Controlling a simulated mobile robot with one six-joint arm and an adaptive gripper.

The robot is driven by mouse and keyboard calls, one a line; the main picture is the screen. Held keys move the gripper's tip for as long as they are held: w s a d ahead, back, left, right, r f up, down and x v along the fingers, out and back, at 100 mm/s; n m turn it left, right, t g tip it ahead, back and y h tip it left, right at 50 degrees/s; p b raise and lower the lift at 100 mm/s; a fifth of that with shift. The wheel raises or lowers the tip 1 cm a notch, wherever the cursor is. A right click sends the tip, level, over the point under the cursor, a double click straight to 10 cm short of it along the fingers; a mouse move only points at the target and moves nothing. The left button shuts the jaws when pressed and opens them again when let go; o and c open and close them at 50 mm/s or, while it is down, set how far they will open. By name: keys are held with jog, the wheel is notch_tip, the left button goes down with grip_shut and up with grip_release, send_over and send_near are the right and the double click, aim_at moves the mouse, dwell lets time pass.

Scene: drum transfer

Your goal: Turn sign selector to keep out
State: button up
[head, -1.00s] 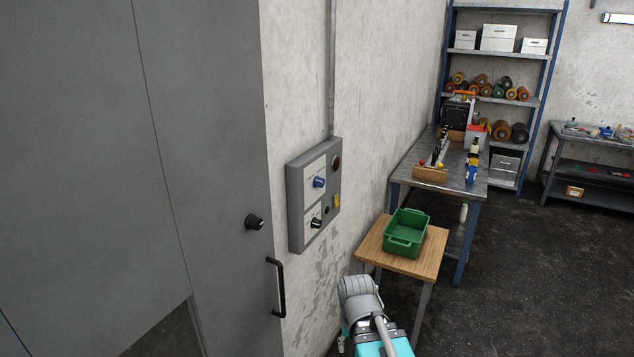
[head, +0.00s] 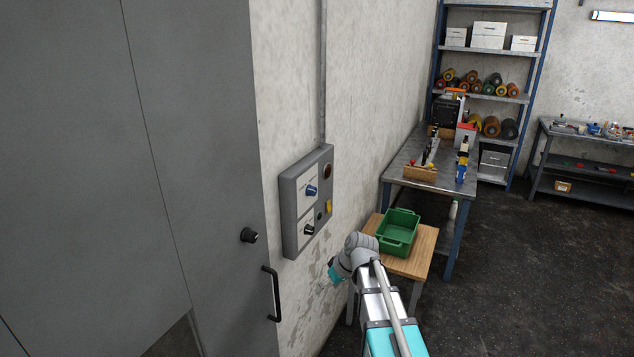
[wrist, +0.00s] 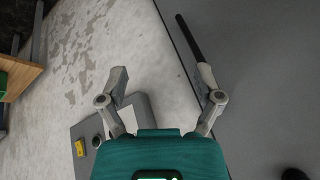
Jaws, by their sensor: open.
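A grey control panel (head: 291,216) is on the wall right of the door. It carries a blue knob (head: 312,191) above a black knob (head: 309,230), each on a white plate. The plate lettering is too small to read, so I cannot tell which knob is the sign selector. In the wrist view the panel (wrist: 140,108) is partly hidden behind my gripper body, and neither knob shows. My gripper (wrist: 163,80) is open and empty, its fingers spread over the wall and door edge. In the head view my arm's end is below and right of the panel, apart from it.
The grey door (head: 205,120) has a black knob (head: 250,236) and a bar handle (head: 271,293), which shows near my right finger in the wrist view (wrist: 188,38). A wooden table (head: 408,266) with a green bin (head: 397,234) stands right of the panel.

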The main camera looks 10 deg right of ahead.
jog(key=w+d+r+n+t+y+p, duration=0.3)
jog(key=w+r+p, duration=0.2)
jog(key=w+r, duration=0.6)
jog(key=n+t+y+p, duration=0.2)
jog(key=n+t+p, duration=0.1)
jog(key=t+p, duration=0.1)
send_near(315, 191)
jog(key=v, duration=0.3)
jog(key=shift+d+r, duration=0.1)
jog(key=shift+d, duration=0.3)
jog(key=shift+w+a, duration=0.1)
jog(key=b+x, duration=0.5)
jog(key=x, duration=0.7)
jog(key=shift+a, duration=0.2)
jog(key=shift+w+a+f, duration=0.3)
jog(key=shift+a+f, duration=0.1)
jog(key=shift+a, duration=0.15)
